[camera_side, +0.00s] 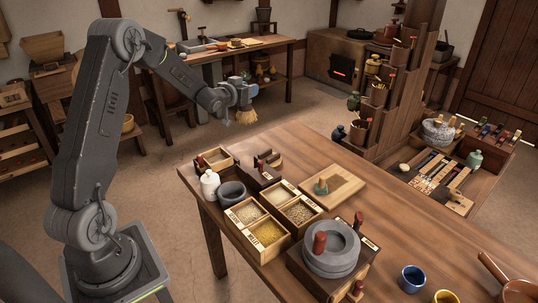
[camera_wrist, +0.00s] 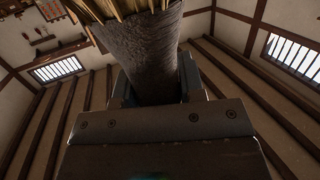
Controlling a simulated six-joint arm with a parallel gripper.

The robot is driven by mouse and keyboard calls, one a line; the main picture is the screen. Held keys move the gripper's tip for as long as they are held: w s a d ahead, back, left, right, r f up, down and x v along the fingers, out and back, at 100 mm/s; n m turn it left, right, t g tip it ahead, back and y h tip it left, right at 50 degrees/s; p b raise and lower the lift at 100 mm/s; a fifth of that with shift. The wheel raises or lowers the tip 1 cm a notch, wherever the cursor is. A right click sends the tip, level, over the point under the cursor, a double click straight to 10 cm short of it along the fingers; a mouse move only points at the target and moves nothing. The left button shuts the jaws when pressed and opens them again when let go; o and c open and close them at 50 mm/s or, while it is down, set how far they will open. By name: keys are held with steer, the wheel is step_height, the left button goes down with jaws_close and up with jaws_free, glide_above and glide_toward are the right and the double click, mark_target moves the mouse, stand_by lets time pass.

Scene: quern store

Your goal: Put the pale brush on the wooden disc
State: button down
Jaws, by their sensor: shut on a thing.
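My gripper (camera_side: 243,100) is in the air beyond the far left corner of the table, shut on a brush. The brush's straw-coloured bristles (camera_side: 247,117) hang below the jaws in the side view. In the wrist view the jaws grip its thick dark handle (camera_wrist: 145,65), with pale bristles (camera_wrist: 120,10) at the top edge. I cannot clearly make out a wooden disc. A small brown rounded piece (camera_side: 275,159) stands by a dark holder at the table's far left, but its shape is too small to tell.
The table (camera_side: 390,215) holds a compartment box of grains (camera_side: 268,233), a grey stone quern (camera_side: 331,250), a pale square board (camera_side: 340,185) with a teal item, a white jar (camera_side: 209,184), a dark bowl (camera_side: 232,191) and a blue cup (camera_side: 411,279). A stepped wooden stand (camera_side: 392,115) rises behind.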

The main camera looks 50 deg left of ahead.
steer(key=s+a+f+y, duration=0.1)
steer(key=s+a+f, duration=0.2)
steer(key=a+f, duration=0.25)
steer(key=w+d+f, duration=0.6)
steer(key=w+f, duration=0.3)
steer(key=f, duration=0.1)
steer(key=shift+d+f+n+g, duration=0.15)
steer(key=shift+f+n+g, duration=0.15)
steer(key=shift+n, duration=0.1)
steer(key=shift+w+f, duration=0.1)
steer(key=shift+f, duration=0.1)
steer(key=shift+f, duration=0.4)
steer(key=c, duration=0.7)
jaws_free()
